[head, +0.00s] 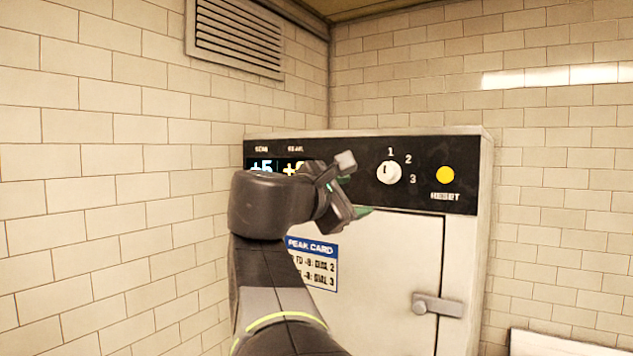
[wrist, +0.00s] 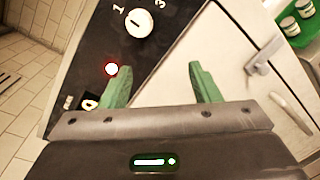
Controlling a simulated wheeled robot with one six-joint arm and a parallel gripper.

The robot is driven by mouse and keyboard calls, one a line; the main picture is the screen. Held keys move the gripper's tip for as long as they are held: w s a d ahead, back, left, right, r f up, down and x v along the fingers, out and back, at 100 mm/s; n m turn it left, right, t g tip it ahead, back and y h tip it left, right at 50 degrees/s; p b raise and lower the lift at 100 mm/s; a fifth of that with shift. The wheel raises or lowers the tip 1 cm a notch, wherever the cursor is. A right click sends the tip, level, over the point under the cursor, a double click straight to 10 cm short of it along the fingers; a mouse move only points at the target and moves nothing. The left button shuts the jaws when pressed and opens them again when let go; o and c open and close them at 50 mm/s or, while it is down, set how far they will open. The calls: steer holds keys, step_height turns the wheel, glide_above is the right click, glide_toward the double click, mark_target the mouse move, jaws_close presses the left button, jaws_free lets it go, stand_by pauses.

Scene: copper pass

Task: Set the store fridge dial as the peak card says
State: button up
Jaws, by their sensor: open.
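The store fridge (head: 400,290) has a black panel with a white round dial (head: 389,172) marked 1, 2 and 3. The dial's dark mark sits on its left side, below and left of the 1; the dial also shows in the wrist view (wrist: 138,22). The blue-headed peak card (head: 312,262) is on the fridge front, partly hidden by my arm; its lines end in "DIAL 2" and "DIAL 3". The left display (head: 262,167) reads +5; the yellow peak display (head: 290,168) is partly covered. My gripper (head: 355,187) is open and empty, left of the dial and apart from it.
A yellow round button (head: 445,175) is right of the dial. A red light (wrist: 111,69) shows on the panel near a green finger. The fridge door has a handle (head: 437,305). Jars (wrist: 290,26) stand on green at the wrist view's top right.

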mark_target(384, 174)
steer(key=shift+n+t+h, duration=0.3)
steer(key=r+p+x, duration=0.1)
steer(key=x, duration=0.3)
steer(key=r+p+x, duration=0.1)
steer(key=x, duration=0.4)
steer(key=p+x, duration=0.1)
steer(key=x, duration=0.3)
steer(key=shift+w+r, duration=0.35)
steer(key=shift+r, duration=0.05)
steer(key=shift+a, duration=0.1)
steer(key=shift+c, duration=0.5)
steer(key=c, duration=0.9)
